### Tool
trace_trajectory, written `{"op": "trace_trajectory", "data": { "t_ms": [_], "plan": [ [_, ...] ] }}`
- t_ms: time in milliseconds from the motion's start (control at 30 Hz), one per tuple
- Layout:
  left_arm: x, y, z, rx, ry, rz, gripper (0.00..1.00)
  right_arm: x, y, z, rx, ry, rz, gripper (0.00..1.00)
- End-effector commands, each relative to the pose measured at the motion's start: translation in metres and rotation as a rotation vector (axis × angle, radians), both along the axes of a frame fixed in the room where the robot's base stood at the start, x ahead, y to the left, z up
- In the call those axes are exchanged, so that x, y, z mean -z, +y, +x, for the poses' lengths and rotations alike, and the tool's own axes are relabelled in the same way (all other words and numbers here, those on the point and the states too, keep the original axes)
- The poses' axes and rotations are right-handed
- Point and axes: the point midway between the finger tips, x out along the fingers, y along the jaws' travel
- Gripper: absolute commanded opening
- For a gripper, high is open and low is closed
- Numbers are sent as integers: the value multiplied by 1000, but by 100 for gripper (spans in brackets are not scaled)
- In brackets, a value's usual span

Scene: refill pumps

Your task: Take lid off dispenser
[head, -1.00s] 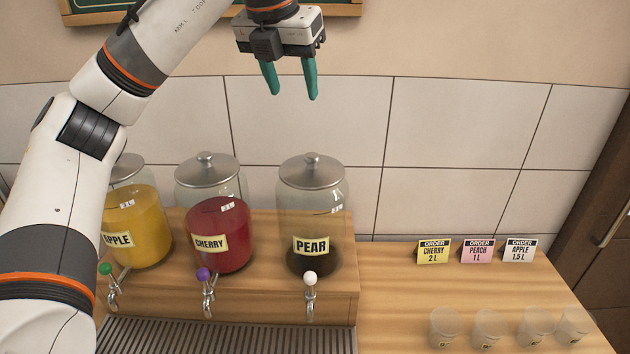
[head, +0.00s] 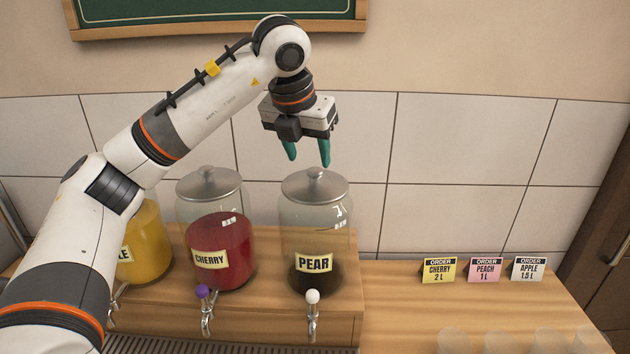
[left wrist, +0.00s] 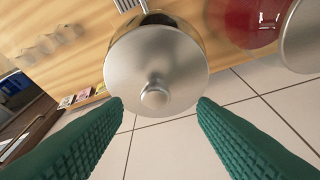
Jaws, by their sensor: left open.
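The PEAR dispenser (head: 316,235) is a clear jar, nearly empty with a dark bottom, and a white-knobbed tap. Its silver lid (head: 314,187) with a round knob sits on top. My left gripper (head: 308,163) is open above this lid, its green fingers pointing down. In the left wrist view the lid (left wrist: 150,60) lies just ahead of the open fingertips (left wrist: 158,102), with the knob between them in the picture; no contact shows. The CHERRY dispenser (head: 221,250) holds red liquid under its own silver lid (head: 208,184). The yellow APPLE dispenser (head: 150,245) is partly hidden by my left arm.
The dispensers stand on a raised wooden step (head: 250,302) with taps in front. Order cards for CHERRY (head: 439,270), PEACH (head: 485,270) and APPLE (head: 528,270) stand on the counter at right. Clear cups (head: 500,341) are at the lower right. A tiled wall is behind.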

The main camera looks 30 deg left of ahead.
Motion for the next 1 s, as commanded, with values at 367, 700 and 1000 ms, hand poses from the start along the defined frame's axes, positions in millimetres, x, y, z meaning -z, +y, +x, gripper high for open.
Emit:
{"op": "trace_trajectory", "data": {
  "t_ms": [367,700,1000],
  "plan": [
    [38,-3,17,0,1,0,52,-25,1,-3,0,4,1,36],
    [39,-3,17,0,0,0,28,-24,1,-3,1,5,0,36],
    [38,-3,17,0,0,-1,6,-24,0,-3,1,5,0,36]
  ]
}}
